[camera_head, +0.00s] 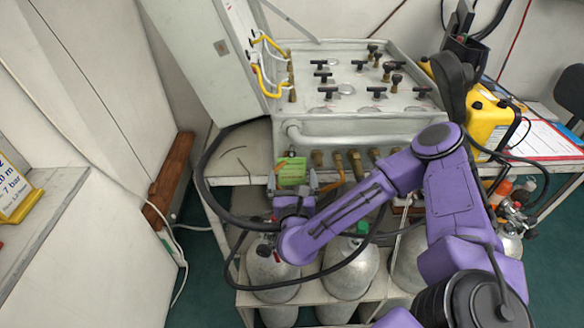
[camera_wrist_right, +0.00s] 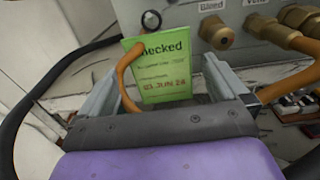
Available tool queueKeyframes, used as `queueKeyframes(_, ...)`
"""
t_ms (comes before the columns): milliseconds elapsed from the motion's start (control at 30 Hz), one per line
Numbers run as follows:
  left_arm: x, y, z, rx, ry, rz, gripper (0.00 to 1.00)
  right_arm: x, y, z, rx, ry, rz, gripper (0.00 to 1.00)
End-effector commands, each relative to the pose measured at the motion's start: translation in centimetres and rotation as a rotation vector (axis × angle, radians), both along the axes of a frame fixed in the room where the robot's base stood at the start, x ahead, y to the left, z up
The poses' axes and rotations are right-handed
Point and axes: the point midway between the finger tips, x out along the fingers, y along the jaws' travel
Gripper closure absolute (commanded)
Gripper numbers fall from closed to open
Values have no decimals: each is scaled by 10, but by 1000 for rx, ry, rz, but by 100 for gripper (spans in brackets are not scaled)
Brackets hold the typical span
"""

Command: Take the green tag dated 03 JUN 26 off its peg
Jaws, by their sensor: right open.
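The green tag (camera_head: 292,172) hangs at the front left of the grey panel box. My right gripper (camera_head: 296,188) is open at the tag's lower part. Its jaws stand to either side of the tag in the wrist view, and I see no grip on it. My left gripper is not in view.
An orange hose (camera_wrist_right: 126,75) curves across the tag's left side. Brass fittings (camera_wrist_right: 216,33) project from the panel box (camera_head: 350,116) to the tag's right. Grey cylinders (camera_head: 350,268) and a black hose (camera_head: 208,190) lie below and left. A yellow case (camera_head: 484,125) stands right.

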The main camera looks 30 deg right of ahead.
Motion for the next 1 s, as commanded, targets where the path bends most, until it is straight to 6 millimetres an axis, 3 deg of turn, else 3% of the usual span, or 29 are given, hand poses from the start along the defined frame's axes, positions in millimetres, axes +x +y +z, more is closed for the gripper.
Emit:
queueKeyframes(200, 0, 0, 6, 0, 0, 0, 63, 20, -13, 1, 0, -1, -2, 0)
queueKeyframes(467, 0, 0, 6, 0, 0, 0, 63, 23, -14, 0, 1, 0, 0, 0)
queueKeyframes(500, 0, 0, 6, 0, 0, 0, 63, 23, -14, 0, 1, 0, 0, 3)
queueKeyframes(633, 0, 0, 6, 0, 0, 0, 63, 23, -14, 0, 1, -1, 0, 46)
queueKeyframes(1000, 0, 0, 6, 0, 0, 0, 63, 23, -13, 1, 1, -1, 2, 47)
